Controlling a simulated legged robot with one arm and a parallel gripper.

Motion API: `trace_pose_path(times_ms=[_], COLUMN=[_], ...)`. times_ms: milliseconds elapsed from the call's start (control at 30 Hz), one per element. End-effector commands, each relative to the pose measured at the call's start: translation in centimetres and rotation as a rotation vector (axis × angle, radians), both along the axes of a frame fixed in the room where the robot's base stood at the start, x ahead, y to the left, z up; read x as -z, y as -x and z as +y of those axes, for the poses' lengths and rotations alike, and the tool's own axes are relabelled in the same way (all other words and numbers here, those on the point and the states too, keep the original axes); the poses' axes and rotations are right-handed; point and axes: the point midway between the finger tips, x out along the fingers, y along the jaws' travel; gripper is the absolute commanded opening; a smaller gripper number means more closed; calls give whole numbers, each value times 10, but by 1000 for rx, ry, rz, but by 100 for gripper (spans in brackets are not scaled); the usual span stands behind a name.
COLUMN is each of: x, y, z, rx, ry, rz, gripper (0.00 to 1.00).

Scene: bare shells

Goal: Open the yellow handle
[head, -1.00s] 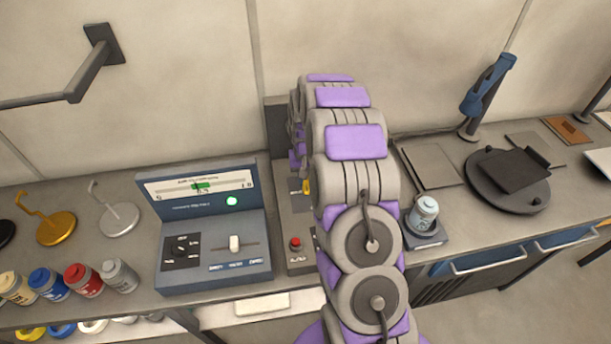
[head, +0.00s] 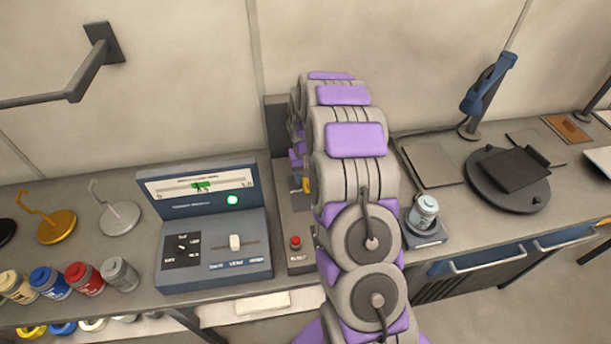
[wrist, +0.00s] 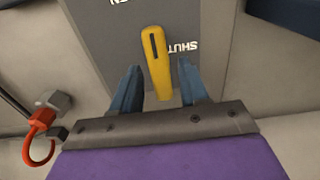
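The yellow handle (wrist: 157,66) stands out from a grey panel in the wrist view, with its near end between my gripper's two blue fingers. Upside-down lettering, "SHUT", is on the panel to its right, and part of another word is above it. My gripper (wrist: 158,85) is open around the handle, with a visible gap on each side. In the head view a small bit of the yellow handle (head: 306,185) shows beside my arm. My arm hides the rest of it and my gripper there.
A blue-grey console (head: 213,230) with a slider stands left of my arm. A red button (head: 295,242) is on the grey unit. A light-blue jar (head: 424,211) sits on a small stand at right. In the wrist view a red hook (wrist: 40,135) is at left.

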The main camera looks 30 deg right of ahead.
Motion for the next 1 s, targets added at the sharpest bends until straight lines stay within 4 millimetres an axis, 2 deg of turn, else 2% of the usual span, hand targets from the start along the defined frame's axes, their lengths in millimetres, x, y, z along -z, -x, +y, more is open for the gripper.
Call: trace_pose_path(times_ms=[267,433,567,1000], x=[0,-13,-37,-133], y=[1,0,-1,-2], z=[0,0,-1,-1], rx=[1,1,1,1], ry=[-1,0,1,0], rz=[2,-1,-7,-3], gripper=[49,49,49,49])
